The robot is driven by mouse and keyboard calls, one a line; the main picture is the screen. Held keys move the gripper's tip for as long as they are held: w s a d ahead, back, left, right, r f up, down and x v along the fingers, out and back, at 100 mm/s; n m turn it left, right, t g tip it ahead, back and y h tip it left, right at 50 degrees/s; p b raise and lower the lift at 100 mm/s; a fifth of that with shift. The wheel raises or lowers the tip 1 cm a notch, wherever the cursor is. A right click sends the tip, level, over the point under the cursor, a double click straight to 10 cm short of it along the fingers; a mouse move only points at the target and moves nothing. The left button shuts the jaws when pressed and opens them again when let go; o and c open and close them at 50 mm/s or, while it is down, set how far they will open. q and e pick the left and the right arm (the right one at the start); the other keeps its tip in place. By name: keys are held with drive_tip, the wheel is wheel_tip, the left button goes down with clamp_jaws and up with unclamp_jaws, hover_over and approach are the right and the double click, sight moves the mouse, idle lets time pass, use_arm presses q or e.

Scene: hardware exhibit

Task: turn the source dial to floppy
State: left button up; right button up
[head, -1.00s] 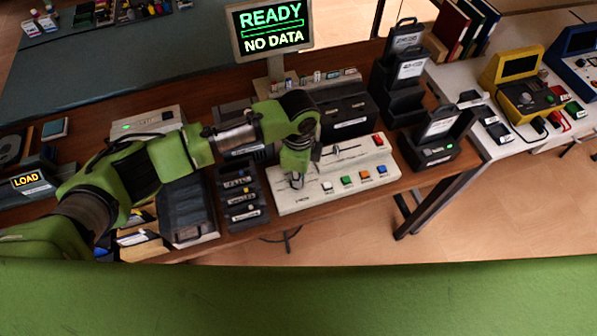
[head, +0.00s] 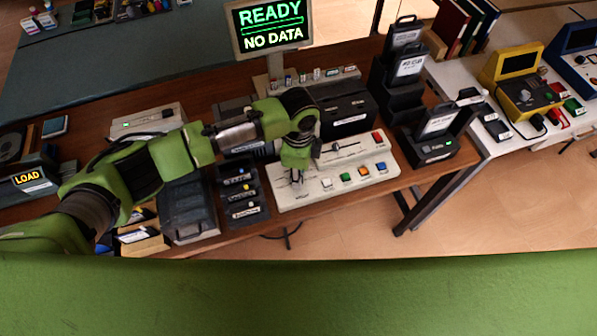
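A pale control panel (head: 375,172) lies on the wooden table, with a slider, a red button at its upper right and a row of white, green, orange and blue buttons. My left gripper (head: 297,181) points down over the panel's left part. The wrist and fingers cover that part, so I cannot make out the source dial or its setting. Whether the fingers touch anything or are open or shut does not show. A monitor (head: 270,27) behind reads READY, NO DATA. My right gripper is out of view.
A dark rack (head: 242,195) stands left of the panel, and a black dock (head: 433,147) with a cartridge stands to its right. Dark boxes (head: 345,108) sit behind it. A white table (head: 500,146) with a yellow device (head: 522,82) is at the right.

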use_arm(q)
wheel_tip(320, 180, up, 12)
idle(0.5)
idle(0.5)
